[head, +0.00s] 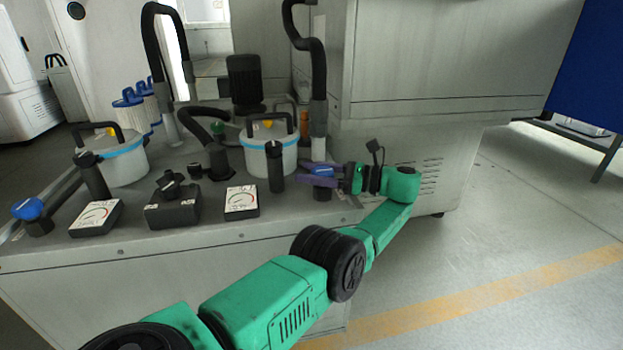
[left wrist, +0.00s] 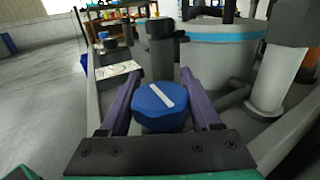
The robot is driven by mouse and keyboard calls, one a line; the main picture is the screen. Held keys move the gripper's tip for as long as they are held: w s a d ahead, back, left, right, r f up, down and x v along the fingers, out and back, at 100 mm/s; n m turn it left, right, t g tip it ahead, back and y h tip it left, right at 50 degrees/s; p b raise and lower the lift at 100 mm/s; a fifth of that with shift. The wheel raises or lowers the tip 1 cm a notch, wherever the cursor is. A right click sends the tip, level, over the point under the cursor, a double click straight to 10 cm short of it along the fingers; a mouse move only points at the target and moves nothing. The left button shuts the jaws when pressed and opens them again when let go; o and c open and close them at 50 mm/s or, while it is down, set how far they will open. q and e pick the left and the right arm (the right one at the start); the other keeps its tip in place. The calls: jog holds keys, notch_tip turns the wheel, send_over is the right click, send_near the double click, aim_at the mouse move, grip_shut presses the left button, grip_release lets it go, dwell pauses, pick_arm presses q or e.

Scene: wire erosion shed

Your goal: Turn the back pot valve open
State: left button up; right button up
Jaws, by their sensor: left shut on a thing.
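A blue valve knob (left wrist: 160,108) with a white line on its top sits between the two purple fingers of my left gripper (left wrist: 160,102), which is shut on it. The white line runs slantwise, from upper left to lower right in the left wrist view. In the head view the knob (head: 323,171) shows beside the right-hand white pot (head: 283,162) with a blue band, and my left gripper (head: 318,176) reaches it from the right, partly hiding it. Another blue knob (head: 28,209) is at the far left, near the left-hand pot (head: 125,167). My right gripper is out of view.
Gauge boxes (head: 241,201) and a black box with a knob (head: 172,207) stand along the bench front. A black upright cylinder (head: 276,168) stands close left of my gripper. Hoses and a grey cabinet (head: 440,60) are behind. The floor at right is clear.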

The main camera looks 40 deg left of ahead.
pick_arm(q)
jog(key=shift+f, duration=0.1)
dwell(0.4)
jog(key=o, duration=1.4)
jog(key=shift+c, duration=0.2)
